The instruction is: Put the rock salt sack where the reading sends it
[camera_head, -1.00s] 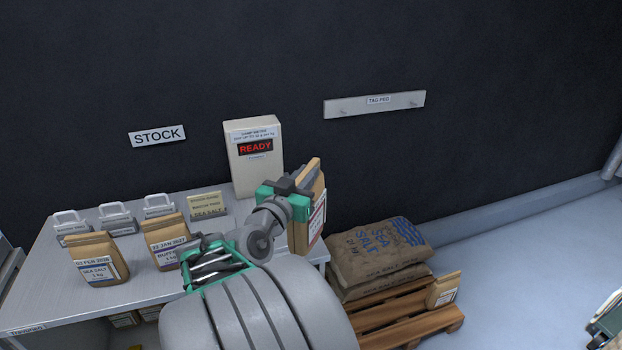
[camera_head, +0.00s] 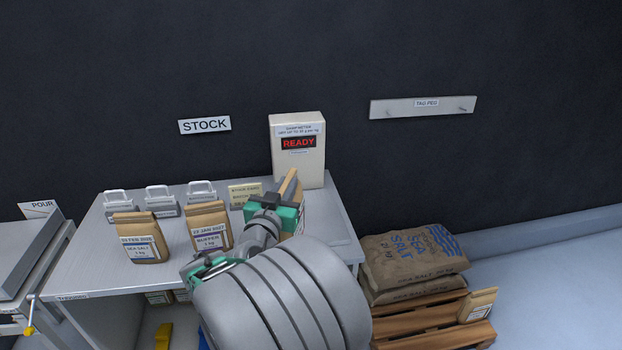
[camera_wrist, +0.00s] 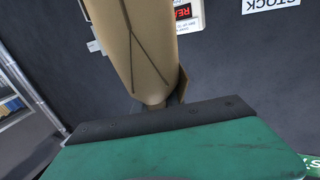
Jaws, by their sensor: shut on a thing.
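My gripper (camera_head: 282,205) is shut on a tan paper sack (camera_head: 289,185), held up at the right part of the stock table, in front of the meter. The sack also fills the upper middle of the wrist view (camera_wrist: 140,45), with its back seam toward the camera. Its label is mostly hidden behind my gripper, so I cannot read what it holds. The damp meter (camera_head: 297,150), a cream box on the table's back edge, shows READY in red.
The stock table (camera_head: 100,270) also bears several grey clip-like holders (camera_head: 160,200) and a stock card (camera_head: 245,192). A pallet (camera_head: 425,320) at right carries big sea salt sacks (camera_head: 410,255) and a small sack (camera_head: 478,305). A tag peg board (camera_head: 423,107) hangs above. A POUR bench (camera_head: 25,260) stands left.

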